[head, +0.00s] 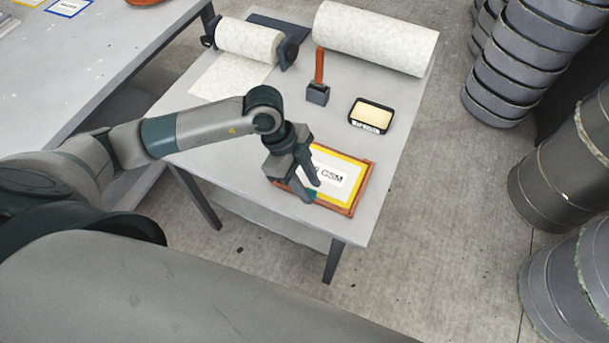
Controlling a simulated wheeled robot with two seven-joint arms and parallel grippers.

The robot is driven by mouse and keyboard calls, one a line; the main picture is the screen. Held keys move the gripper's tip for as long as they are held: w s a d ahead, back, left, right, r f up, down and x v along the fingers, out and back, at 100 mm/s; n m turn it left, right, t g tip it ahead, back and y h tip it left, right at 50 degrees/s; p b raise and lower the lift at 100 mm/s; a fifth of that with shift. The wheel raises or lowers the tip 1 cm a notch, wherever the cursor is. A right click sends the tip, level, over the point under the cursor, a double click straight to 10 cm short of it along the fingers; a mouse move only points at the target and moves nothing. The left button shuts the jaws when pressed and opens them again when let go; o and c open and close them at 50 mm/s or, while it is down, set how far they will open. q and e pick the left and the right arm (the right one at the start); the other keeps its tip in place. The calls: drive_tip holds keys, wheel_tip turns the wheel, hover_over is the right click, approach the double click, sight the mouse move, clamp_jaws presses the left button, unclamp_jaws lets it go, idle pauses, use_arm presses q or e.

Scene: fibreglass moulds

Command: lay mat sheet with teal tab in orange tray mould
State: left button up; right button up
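My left gripper (312,192) points down over the near left part of a shallow orange-brown framed tray (353,206) on the grey table. Its two fingers are apart. A white panel with a yellow border and dark "GSM" lettering (337,179) lies inside the frame. A small teal patch (313,194) shows between the fingertips; I cannot tell whether they touch it. The gripper hides the left part of the panel. An orange object (143,2), cut off by the top edge, lies on the other table. My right gripper is not in view.
The table (385,165) also holds a mat roll on a dark stand (250,40), a large mat roll (375,38), a brush in a dark holder (318,92) and a black-rimmed box (371,115). Dark stacked cylinders (515,60) stand on the floor at right.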

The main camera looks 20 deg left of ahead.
use_arm(q)
drive_tip(key=shift+r, duration=0.1)
drive_tip(key=shift+w+a+r, duration=0.1)
drive_tip(key=shift+a+r, duration=0.2)
drive_tip(key=shift+r, duration=0.25)
drive_tip(key=b+v, duration=0.3)
drive_tip(key=v, duration=1.3)
drive_tip(key=shift+f, duration=0.1)
